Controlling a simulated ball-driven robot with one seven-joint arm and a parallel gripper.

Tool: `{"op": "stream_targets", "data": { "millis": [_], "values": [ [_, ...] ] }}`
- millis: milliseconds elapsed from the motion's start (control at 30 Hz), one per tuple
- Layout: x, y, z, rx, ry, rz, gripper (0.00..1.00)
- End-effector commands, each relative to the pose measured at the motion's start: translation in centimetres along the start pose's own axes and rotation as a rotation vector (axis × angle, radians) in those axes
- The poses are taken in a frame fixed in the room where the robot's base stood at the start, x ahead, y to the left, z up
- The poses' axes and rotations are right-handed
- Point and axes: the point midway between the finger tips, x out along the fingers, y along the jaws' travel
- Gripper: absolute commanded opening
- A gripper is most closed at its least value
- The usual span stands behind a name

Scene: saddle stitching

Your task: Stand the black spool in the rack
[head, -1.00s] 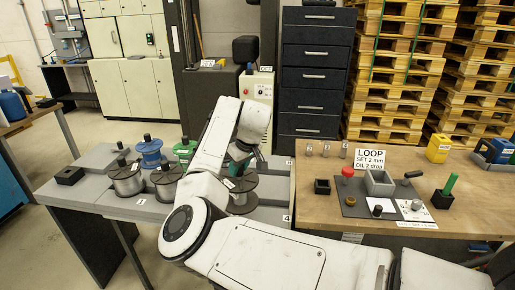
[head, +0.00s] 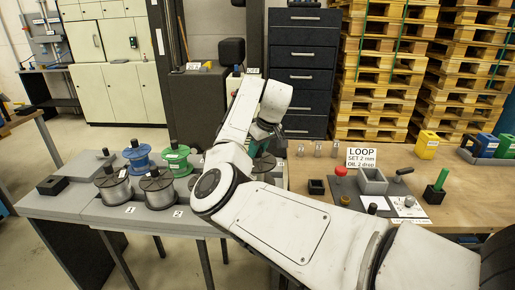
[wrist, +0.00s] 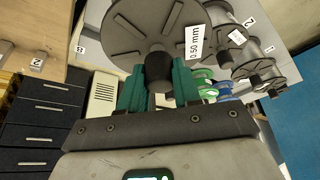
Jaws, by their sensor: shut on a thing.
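My gripper (wrist: 159,80) has green fingers and is shut on the dark knob of a spool (wrist: 137,32) in the wrist view. This spool has a dark grey spoked flange and a white "0.50 mm" tag. In the head view my arm hides most of my gripper (head: 262,138) and the held spool, so I cannot tell whether the spool touches anything below. The grey rack (head: 95,209) is at the left, with numbered places 1 and 2 in front. The place under the held spool is hidden.
Two grey spools (head: 112,185) (head: 157,188) stand at places 1 and 2, with a blue spool (head: 137,158) and a green spool (head: 176,158) behind. A black block (head: 53,185) sits at the left end. The wooden bench (head: 460,185) at right holds a red button and small boxes.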

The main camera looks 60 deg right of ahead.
Motion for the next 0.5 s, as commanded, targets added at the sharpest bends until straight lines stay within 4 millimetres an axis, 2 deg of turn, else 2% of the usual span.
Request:
{"op": "stream_targets", "data": {
  "millis": [133,500],
  "values": [
    [-0.6,0.1,0.0,0.001,-0.005,0.003,0.0],
    [2.8,0.1,1.4,0.002,-0.005,0.003,0.0]
  ]
}}
